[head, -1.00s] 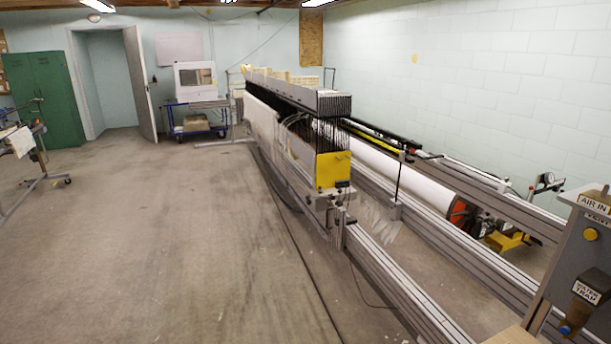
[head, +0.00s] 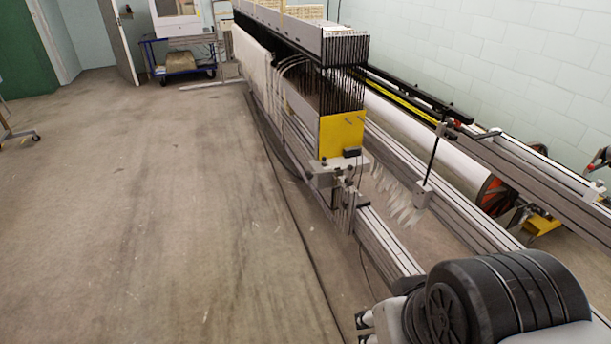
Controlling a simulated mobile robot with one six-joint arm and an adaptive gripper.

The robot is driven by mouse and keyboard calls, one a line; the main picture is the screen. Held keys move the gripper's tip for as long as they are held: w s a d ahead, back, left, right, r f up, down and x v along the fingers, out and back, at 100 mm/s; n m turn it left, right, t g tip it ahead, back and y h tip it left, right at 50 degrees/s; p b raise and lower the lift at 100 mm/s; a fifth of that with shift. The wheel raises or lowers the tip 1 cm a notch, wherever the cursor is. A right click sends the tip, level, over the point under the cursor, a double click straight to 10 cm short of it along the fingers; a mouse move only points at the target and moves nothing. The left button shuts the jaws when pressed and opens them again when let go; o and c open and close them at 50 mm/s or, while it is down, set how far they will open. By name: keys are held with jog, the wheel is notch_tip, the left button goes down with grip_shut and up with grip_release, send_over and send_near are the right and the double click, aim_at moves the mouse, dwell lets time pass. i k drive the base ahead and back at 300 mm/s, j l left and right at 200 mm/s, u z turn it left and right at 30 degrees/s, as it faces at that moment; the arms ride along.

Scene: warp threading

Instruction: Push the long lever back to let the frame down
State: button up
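A thin dark upright rod (head: 432,155) stands on a small grey block on the machine's rail, leaning slightly right; it may be the long lever, but I cannot tell for sure. A short grey handle (head: 485,134) with red at its base lies along the upper right rail. The frame (head: 318,45), a long grey case over rows of dark bars, stands above a yellow end plate (head: 341,134). Part of my arm, black and grey, fills the lower right, well in front of these and apart from them. My gripper's fingers are not clearly in view.
Long metal rails (head: 392,240) run toward the lower right. A white roll (head: 425,145) lies between the rails. A dark cable (head: 290,230) lies on the floor. A blue cart (head: 178,62) stands at the back.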

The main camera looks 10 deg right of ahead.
aim_at(308, 173)
jog(key=i+u, duration=0.35)
jog(key=i, duration=2.65)
